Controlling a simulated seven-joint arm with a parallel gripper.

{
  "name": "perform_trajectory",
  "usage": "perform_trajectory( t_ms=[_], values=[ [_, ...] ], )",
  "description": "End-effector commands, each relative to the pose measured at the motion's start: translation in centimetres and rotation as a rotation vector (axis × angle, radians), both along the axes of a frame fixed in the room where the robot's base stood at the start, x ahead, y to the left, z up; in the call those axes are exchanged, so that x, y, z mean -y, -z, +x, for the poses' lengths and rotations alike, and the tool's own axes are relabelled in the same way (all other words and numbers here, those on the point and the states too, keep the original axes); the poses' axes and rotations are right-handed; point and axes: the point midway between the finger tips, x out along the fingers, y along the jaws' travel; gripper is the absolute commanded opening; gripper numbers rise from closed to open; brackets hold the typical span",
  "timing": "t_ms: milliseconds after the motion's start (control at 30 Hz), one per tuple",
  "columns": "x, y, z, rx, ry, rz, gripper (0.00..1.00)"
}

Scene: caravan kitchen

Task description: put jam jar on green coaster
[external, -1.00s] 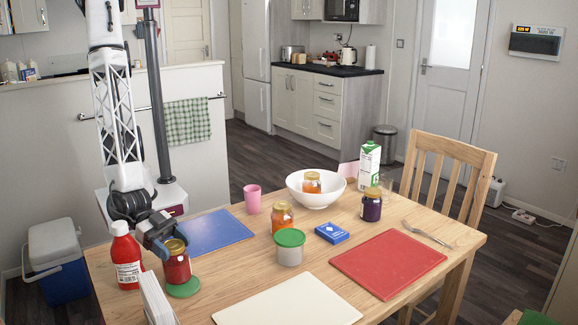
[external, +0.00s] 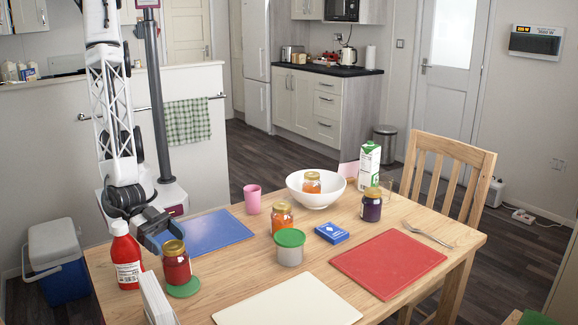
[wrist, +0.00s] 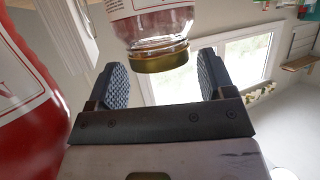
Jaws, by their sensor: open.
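The red jam jar (external: 177,268) with a gold lid stands upright at the green coaster (external: 186,290), at the near left of the table. Its base appears to rest on the coaster, whose front and right edge shows; the jar hides the rest. My gripper (external: 155,232) is open just behind and above the jar, apart from it. In the wrist view the jar (wrist: 155,40) appears upside down, its lid just beyond the two open fingers of my gripper (wrist: 163,80), with nothing held between them.
A red ketchup bottle (external: 127,260) stands close left of the jar, and a white box-like object (external: 156,300) is in front. A blue mat (external: 215,232) lies behind. A green-lidded tub (external: 289,250), an orange jar (external: 281,215) and a white board (external: 290,303) are to the right.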

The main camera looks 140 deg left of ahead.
Motion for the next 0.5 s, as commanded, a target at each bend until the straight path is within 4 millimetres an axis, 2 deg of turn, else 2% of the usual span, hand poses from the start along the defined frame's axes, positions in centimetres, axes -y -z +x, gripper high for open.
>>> perform_trajectory(
  t_ms=[500],
  values=[
    [2.5,-2.7,-5.8,0.001,0.002,0.0,0.76]
  ],
)
